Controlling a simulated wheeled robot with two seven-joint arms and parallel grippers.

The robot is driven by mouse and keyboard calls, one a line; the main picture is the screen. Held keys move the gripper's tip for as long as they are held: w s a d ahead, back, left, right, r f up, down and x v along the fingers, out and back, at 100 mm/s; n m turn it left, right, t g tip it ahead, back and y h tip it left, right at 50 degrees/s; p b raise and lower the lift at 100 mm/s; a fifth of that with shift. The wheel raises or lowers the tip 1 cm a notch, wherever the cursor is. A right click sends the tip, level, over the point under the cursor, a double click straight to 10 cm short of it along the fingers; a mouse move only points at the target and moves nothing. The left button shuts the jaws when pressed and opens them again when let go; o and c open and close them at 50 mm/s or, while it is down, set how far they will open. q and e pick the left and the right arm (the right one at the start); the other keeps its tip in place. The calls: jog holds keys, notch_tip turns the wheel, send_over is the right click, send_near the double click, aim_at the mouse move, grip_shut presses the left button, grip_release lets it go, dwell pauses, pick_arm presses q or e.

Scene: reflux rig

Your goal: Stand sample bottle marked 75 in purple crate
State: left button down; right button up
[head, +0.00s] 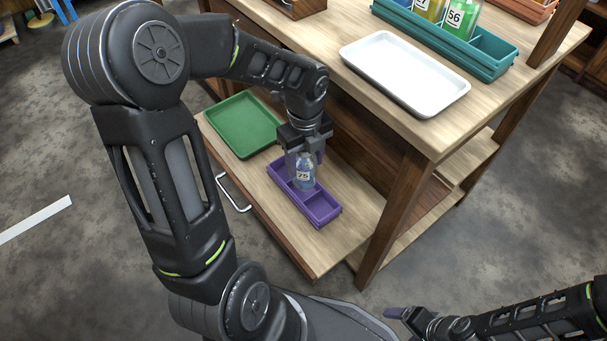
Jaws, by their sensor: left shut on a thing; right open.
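The sample bottle marked 75 (304,174) is clear with bluish contents and stands upright at the purple crate (319,211). My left gripper (305,158) is shut on the bottle's upper part from above. The bottle appears to be in or just above a middle compartment of the crate; its base is hard to make out, so I cannot tell whether it touches the floor. The crate's near compartment is empty. The crate sits in the pulled-out drawer. My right gripper (398,315) is open and empty at the bottom right, over the floor, away from the bottle.
A green tray (243,125) lies in the drawer behind the crate. On the tabletop stand a white tray (404,74) and a teal crate (449,41) holding bottles, one marked 56 (458,18). The table edge and leg (397,215) are close right of the drawer.

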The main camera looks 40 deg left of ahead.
aim_at(303, 175)
pick_arm(q)
jog(key=shift+w+a+f, duration=0.1)
jog(key=shift+w+a, duration=0.4)
jog(key=shift+a, duration=0.15)
jog(key=shift+s+d+f+b, duration=0.15)
jog(key=shift+f+b, duration=0.25)
jog(key=shift+f, duration=0.65)
jog(key=shift+f+b, duration=0.95)
jog(key=shift+f, duration=1.4)
jog(key=shift+f, duration=0.1)
jog(key=c, duration=0.6)
grip_release()
jog(key=shift+o, duration=0.2)
